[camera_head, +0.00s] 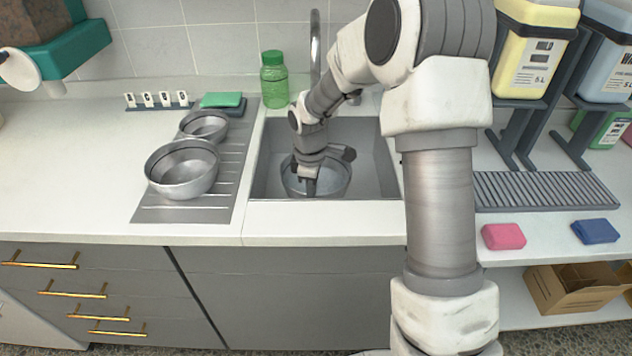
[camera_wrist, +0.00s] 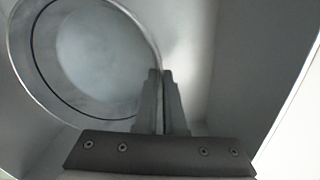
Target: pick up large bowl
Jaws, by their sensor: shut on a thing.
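A round metal bowl (camera_head: 338,182) sits low in the sink basin, partly hidden by my arm. My gripper (camera_head: 310,188) reaches down at the bowl's near side. In the wrist view, the bowl (camera_wrist: 95,60) fills the upper left, and my gripper (camera_wrist: 162,74) has its two fingers close together on the bowl's rim. The gripper is shut on the bowl. I cannot tell whether the bowl rests on the sink floor. Two more metal bowls stand on the drainboard, a wide one (camera_head: 182,172) in front and a smaller one (camera_head: 205,126) behind.
The sink walls (camera_head: 375,165) surround the gripper closely, and the tap (camera_head: 315,45) stands behind. A green bottle (camera_head: 274,80) is at the back left. A pink sponge (camera_head: 503,236) and a blue sponge (camera_head: 595,231) lie right.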

